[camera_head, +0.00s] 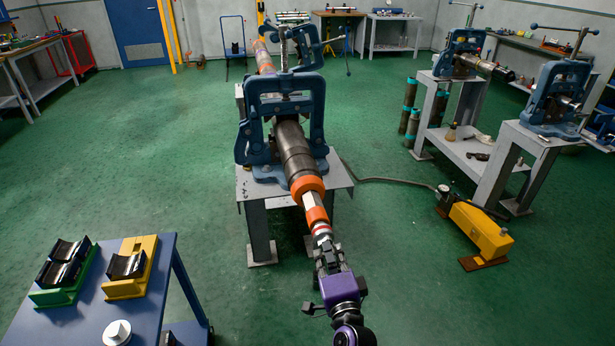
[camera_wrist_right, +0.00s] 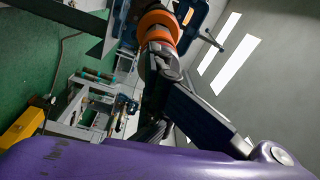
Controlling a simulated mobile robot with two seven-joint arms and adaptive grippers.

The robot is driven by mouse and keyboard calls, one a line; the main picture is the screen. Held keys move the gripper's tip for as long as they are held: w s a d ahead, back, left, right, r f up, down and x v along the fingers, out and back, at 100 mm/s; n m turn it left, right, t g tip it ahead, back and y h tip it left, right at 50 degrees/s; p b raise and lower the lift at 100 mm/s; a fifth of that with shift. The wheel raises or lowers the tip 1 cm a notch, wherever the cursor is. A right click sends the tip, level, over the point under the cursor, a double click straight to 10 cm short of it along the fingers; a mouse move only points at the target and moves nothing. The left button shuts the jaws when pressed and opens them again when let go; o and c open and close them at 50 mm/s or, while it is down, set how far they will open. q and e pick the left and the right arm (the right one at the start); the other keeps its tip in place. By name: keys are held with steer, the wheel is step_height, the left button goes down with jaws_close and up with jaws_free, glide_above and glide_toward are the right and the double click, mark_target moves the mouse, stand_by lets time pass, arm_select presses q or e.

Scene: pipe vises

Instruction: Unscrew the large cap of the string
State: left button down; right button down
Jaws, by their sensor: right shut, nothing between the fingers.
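The string (camera_head: 291,145) is a long dark grey tool clamped in the blue pipe vise (camera_head: 247,110), its near end pointing towards me. A wide orange ring (camera_head: 307,187), apparently the large cap, is on this near end. A narrower white and orange end piece (camera_head: 316,213) sticks out from it. My right gripper (camera_head: 323,240) is shut and empty, in line with the end piece and at its tip; I cannot tell whether they touch. In the right wrist view the orange end (camera_wrist_right: 158,28) shows above the dark fingers (camera_wrist_right: 160,68). My left gripper is not in view.
A blue table (camera_head: 75,318) at the lower left holds green (camera_head: 60,285) and yellow (camera_head: 130,268) cradles and a white round part (camera_head: 116,332). A yellow pedal unit (camera_head: 482,230) with a hose lies on the floor at right. More vises (camera_head: 556,95) stand beyond it. The left floor is clear.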

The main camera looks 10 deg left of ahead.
steer(key=shift+w+r, duration=0.1)
steer(key=shift+r, duration=0.15)
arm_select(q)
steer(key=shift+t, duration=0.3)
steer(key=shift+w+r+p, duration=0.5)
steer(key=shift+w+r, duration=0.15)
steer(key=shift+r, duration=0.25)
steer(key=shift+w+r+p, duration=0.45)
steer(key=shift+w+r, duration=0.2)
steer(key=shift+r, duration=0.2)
arm_select(e)
steer(key=shift+n+y, duration=0.5)
steer(key=shift+n, duration=7)
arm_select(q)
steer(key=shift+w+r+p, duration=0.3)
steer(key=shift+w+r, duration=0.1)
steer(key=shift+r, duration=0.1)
arm_select(e)
steer(key=n, duration=0.9)
steer(key=shift+n+g+y, duration=0.3)
steer(key=shift+n, duration=0.1)
